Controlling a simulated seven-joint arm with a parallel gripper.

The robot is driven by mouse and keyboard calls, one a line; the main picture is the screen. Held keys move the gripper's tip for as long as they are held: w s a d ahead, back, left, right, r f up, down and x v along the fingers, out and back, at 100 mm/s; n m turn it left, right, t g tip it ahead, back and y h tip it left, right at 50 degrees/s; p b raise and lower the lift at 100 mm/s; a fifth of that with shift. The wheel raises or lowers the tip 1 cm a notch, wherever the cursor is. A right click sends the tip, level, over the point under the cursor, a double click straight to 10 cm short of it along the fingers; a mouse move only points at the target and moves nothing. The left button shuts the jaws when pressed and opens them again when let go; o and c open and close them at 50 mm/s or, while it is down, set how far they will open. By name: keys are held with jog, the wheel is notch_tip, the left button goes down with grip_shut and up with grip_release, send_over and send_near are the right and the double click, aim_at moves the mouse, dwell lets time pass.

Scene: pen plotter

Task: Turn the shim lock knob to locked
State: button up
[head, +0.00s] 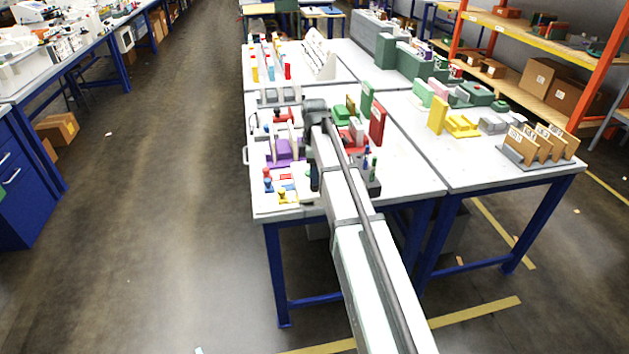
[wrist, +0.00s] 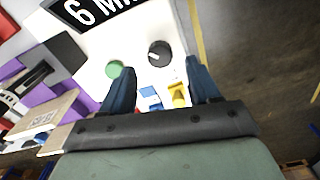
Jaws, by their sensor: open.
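A round black knob (wrist: 160,53) with a white pointer line stands on a white panel in the wrist view. Its pointer is toward the left, and no lock label can be read beside it. My gripper (wrist: 161,78) is open, with its two dark blue fingers apart and nothing between the tips. The knob lies just beyond the fingertips, roughly between their lines; I cannot tell the height gap. In the head view my gripper (head: 315,183) hangs over the near end of the front table, and the knob cannot be made out there.
A green round button (wrist: 114,69) is left of the knob. A black sign (wrist: 92,10) reading "6 M" is above it. Blue and yellow pieces (wrist: 180,95) lie between the fingers' bases. Purple parts (head: 284,152) are left of my arm. The panel's right edge drops to floor.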

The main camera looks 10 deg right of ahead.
aim_at(315, 186)
jog(key=shift+f, duration=2.1)
jog(key=c, duration=1)
